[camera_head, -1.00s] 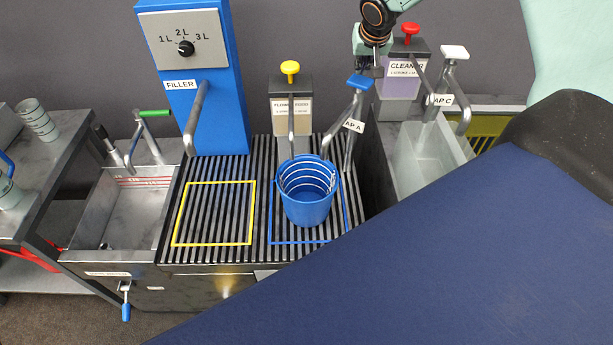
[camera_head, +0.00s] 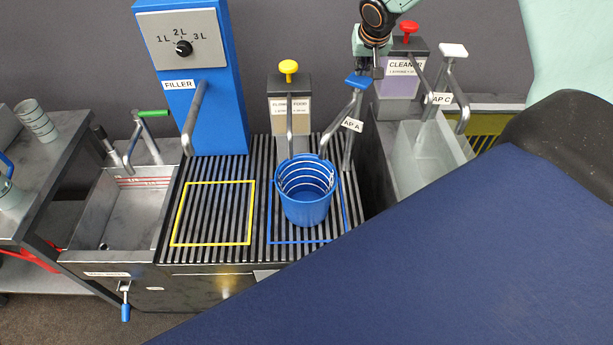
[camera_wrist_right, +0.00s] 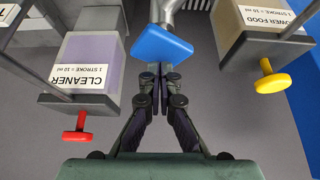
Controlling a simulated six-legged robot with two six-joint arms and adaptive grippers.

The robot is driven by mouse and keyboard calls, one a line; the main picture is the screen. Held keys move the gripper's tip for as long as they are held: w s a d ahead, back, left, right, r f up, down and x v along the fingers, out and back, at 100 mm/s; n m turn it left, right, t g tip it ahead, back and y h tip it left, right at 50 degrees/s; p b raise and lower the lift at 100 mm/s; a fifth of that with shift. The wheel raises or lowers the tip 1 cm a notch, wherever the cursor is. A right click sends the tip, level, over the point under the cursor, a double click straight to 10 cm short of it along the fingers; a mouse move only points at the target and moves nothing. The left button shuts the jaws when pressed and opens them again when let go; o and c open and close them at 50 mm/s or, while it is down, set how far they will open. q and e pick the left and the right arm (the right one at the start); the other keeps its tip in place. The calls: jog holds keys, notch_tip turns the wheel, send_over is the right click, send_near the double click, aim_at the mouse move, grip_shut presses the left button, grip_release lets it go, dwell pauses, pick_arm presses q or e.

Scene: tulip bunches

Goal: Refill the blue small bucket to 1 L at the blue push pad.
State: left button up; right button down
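The blue small bucket (camera_head: 306,208) stands upright inside the blue outline (camera_head: 300,241) on the slatted rack, below the spout of Tap A. White rings mark its inner wall; I cannot tell whether it holds water. The blue push pad (camera_head: 357,81) sits on top of Tap A; it also shows in the right wrist view (camera_wrist_right: 162,46). My right gripper (camera_head: 374,72) is just above and beside this pad. Its fingers (camera_wrist_right: 160,80) are together with nothing between them, and the tips overlap the pad's near edge in the picture; contact is unclear. My left gripper is out of view.
The blue filler column (camera_head: 225,110) with its litre dial stands left, above an empty yellow outline (camera_head: 213,243). A flower-food dispenser (camera_head: 290,105) stands behind the bucket, a cleaner dispenser (camera_head: 400,82) and Tap C (camera_head: 452,85) to the right. A sink (camera_head: 125,210) is at left.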

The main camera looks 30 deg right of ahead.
aim_at(359, 81)
jog(key=shift+w+a+f, duration=0.1)
jog(key=shift+a+f, duration=0.05)
jog(key=shift+f, duration=0.4)
jog(key=shift+f+b, duration=0.75)
jog(key=shift+f, duration=0.15)
jog(key=shift+r, duration=0.1)
dwell(6.5)
